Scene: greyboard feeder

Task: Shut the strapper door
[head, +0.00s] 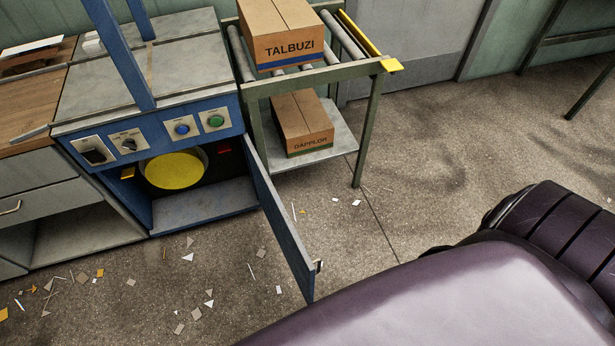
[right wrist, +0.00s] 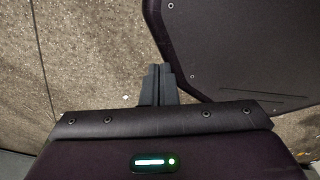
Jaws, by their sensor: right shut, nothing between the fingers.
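The blue strapper (head: 195,190) stands at the left in the head view. Its blue door (head: 282,222) is hinged on the right side of the opening and stands wide open, swung out toward me. A small latch or handle (head: 318,266) shows near the door's free edge. Inside the opening is a yellow reel (head: 173,170). My right gripper (right wrist: 158,72) is shut and empty in the right wrist view, over bare floor. The door does not show in that view. My left gripper is not in view.
A roller conveyor stand (head: 364,125) right of the strapper holds a TALBUZI box (head: 282,35) on top and a DAPPLOR box (head: 302,124) on its lower shelf. Scraps (head: 188,257) litter the floor before the strapper. The floor right of the stand is clear.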

